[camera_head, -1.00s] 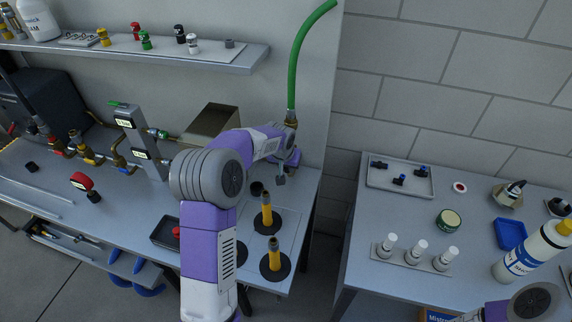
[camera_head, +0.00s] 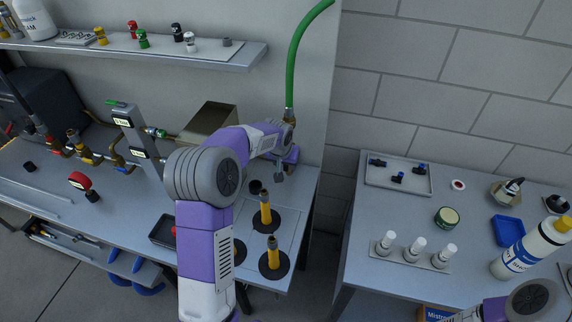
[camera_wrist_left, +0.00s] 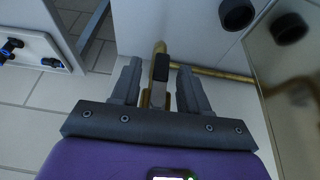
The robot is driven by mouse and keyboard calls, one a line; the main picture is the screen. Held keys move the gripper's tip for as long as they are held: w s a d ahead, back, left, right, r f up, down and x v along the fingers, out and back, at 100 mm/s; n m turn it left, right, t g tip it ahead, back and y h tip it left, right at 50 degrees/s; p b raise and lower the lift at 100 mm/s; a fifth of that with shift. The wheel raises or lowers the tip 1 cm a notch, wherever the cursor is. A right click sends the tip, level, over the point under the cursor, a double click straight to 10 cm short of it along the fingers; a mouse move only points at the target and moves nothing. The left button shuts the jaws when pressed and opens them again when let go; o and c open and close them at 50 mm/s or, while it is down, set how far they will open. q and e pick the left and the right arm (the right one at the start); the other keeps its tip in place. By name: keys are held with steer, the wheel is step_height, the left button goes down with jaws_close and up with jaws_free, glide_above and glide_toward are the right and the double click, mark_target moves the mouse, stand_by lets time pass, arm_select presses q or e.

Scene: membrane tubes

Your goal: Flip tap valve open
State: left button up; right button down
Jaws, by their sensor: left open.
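My left gripper (camera_wrist_left: 160,88) is open in the left wrist view, its two grey fingers apart. Between them, in line with the gap, is a tap valve lever with a black grip (camera_wrist_left: 161,67), and brass parts show around and behind it. I cannot tell whether a finger touches it. In the head view the left gripper (camera_head: 284,168) is at the bench's back right, largely hidden by my arm. A brass fitting (camera_head: 289,115) below a green hose (camera_head: 298,60) shows just above it. The tap lever is not clear there. My right gripper is out of view.
Yellow posts on black bases (camera_head: 266,215) stand on the bench (camera_head: 110,215) in front of the gripper. A metal box (camera_head: 208,122) and a pipe stand (camera_head: 138,140) are to the left. A second table (camera_head: 360,240) with bottles and trays is to the right, across a gap.

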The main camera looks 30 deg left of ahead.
arm_select(q)
steer(key=v, duration=0.6)
steer(key=shift+s+r, duration=0.2)
steer(key=shift+r, duration=0.1)
steer(key=shift+d, duration=0.1)
